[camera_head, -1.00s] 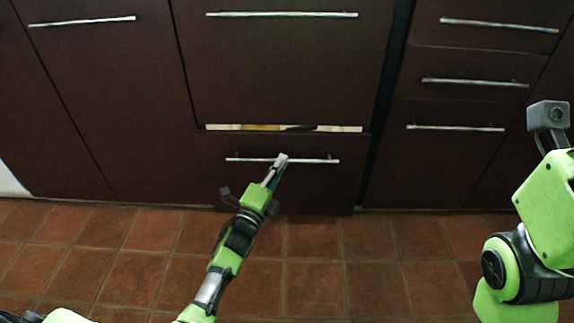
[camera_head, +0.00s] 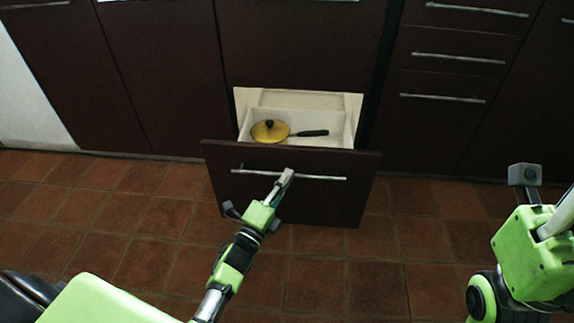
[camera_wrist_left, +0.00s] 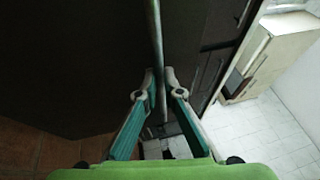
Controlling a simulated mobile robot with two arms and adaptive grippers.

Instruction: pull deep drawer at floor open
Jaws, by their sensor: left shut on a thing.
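The deep drawer (camera_head: 325,204) at the floor is dark brown and stands part way out of the cabinet. Its long metal bar handle (camera_head: 325,177) runs across the upper front. My left gripper (camera_head: 287,175) is shut on this handle, right of the handle's middle-left. In the left wrist view the handle (camera_wrist_left: 156,40) passes between the two fingers (camera_wrist_left: 156,82). Inside the drawer lies a yellow pan (camera_head: 270,131) with a dark handle pointing right. The right gripper is not in view; only part of my right arm shows.
Closed drawers with bar handles (camera_head: 458,58) are on the right, and closed dark cabinet fronts (camera_head: 160,90) on the left. The terracotta tile floor (camera_head: 330,285) in front of the drawer is clear apart from my arms.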

